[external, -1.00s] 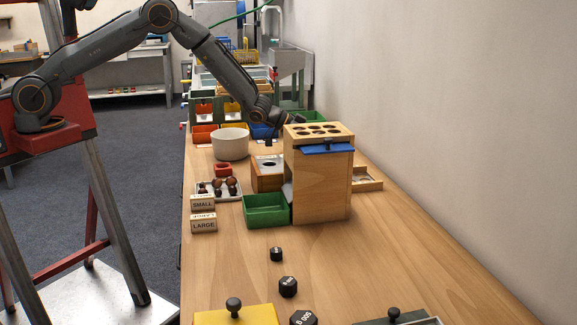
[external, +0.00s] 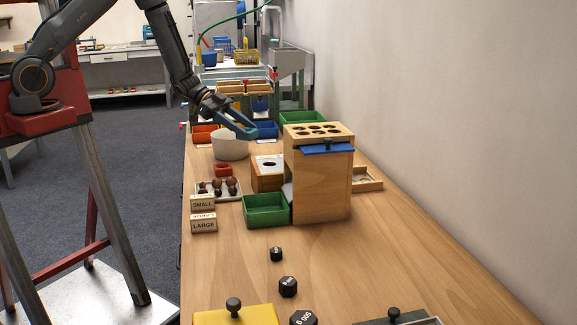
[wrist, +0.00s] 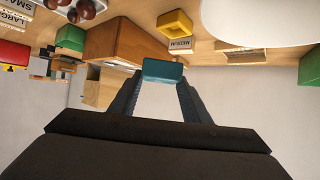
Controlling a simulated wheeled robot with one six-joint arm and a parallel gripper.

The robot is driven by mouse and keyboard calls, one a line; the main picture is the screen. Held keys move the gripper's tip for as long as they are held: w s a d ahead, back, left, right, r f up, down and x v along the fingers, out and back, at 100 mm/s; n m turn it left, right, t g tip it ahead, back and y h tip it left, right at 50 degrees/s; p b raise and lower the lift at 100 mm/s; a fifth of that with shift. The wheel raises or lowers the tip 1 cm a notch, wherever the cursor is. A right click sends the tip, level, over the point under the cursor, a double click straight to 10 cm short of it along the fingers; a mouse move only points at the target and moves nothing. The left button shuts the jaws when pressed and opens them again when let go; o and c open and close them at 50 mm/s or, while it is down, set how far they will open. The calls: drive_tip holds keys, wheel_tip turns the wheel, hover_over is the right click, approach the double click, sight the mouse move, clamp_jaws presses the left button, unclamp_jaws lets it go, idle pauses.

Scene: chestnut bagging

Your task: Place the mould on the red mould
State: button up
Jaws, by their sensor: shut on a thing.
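My gripper (external: 238,128) is shut on a small blue-teal mould (wrist: 163,70), held between its fingertips in the wrist view. In the external view it is in the air above and slightly right of the white bowl, left of the tall wooden box. The red mould (external: 223,170) is a small red square piece with a hollow top. It rests on the table in front of the bowl, behind the chestnut tray. My gripper is above and behind it, clearly apart. I cannot make out the red mould for certain in the wrist view.
The white bowl (external: 230,146) stands behind the red mould. A low wooden box (external: 267,176) and a tall wooden box (external: 322,185) stand to the right. A chestnut tray (external: 203,196), a green bin (external: 265,209) and label blocks stand in front.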

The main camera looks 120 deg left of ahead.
wheel_tip(320, 180, up, 2)
drive_tip(key=m+h+p, duration=0.1)
hover_over(219, 164)
drive_tip(key=shift+w+d+f+p, duration=0.1)
drive_tip(key=shift+f+p, duration=0.05)
drive_tip(key=shift+f, duration=2.35)
drive_tip(key=shift+w+d+f+p, duration=0.1)
drive_tip(key=shift+f+p, duration=0.05)
drive_tip(key=shift+f, duration=2.3)
drive_tip(key=o, duration=1.1)
drive_tip(key=shift+f, duration=0.15)
drive_tip(key=shift+c, duration=0.2)
